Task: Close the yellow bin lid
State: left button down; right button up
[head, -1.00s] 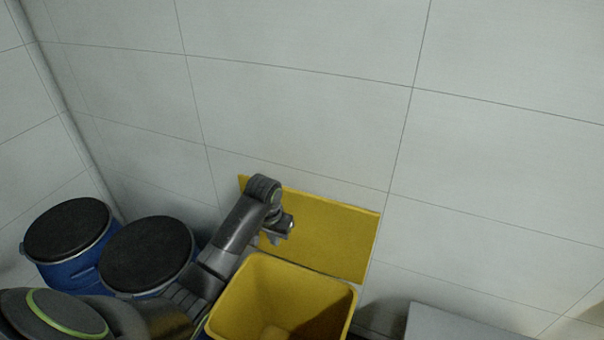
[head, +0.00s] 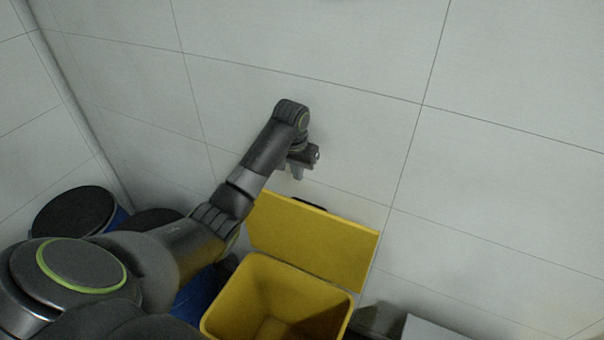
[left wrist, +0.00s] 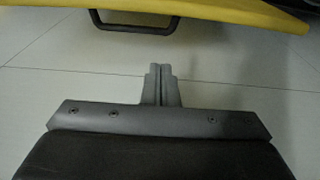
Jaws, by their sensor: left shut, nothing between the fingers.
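The yellow bin (head: 232,297) stands open against the tiled wall, its inside empty as far as I can see. Its yellow lid (head: 315,239) is raised, leaning up close to the wall behind the bin. A black handle (head: 310,204) shows at the lid's top edge. My left gripper (head: 297,176) is shut and empty, above the lid's top edge near the wall. In the left wrist view, the shut fingers (left wrist: 162,72) point towards the lid (left wrist: 215,12) and its black handle (left wrist: 128,26), with a gap between. My right gripper is not in view.
Blue drums with black tops (head: 74,212) stand left of the bin, partly behind my left arm. A pale grey surface (head: 440,331) lies at the lower right. The tiled wall (head: 500,130) closes off the back.

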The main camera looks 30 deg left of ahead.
pick_arm(q)
jog(key=f, duration=0.5)
jog(key=f+p, duration=0.1)
jog(key=f, duration=0.2)
jog(key=shift+w+f, duration=0.15)
jog(key=shift+w, duration=0.25)
